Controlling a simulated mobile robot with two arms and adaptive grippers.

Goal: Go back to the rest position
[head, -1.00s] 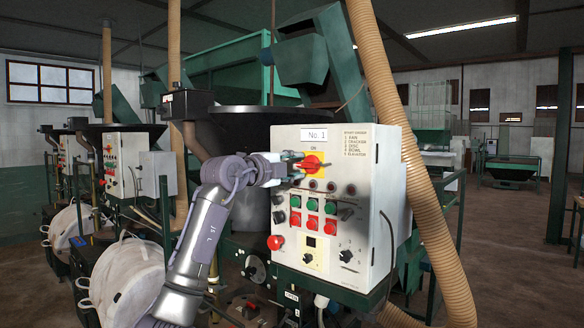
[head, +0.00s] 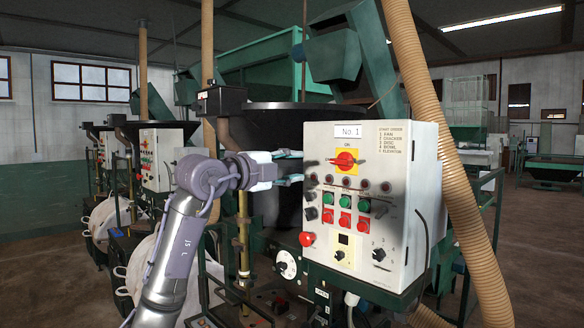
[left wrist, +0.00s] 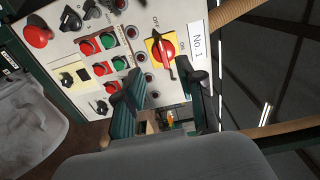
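My left gripper (head: 293,167) is open and empty, at the left edge of the No. 1 control box (head: 365,235). Its two green fingers are apart and point toward the box. The red rotary switch (head: 344,160) on its yellow plate is to the right of the fingertips, with a visible gap in the head view. In the left wrist view the open fingers (left wrist: 162,90) show below the rotary switch (left wrist: 161,48), and nothing is between them. My right gripper is not in view.
A tan flexible hose (head: 440,130) runs down along the box's right side. A black bowl (head: 285,110) and green machinery stand behind the box. White bags (head: 145,265) hang at the left. Open floor lies at the far right.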

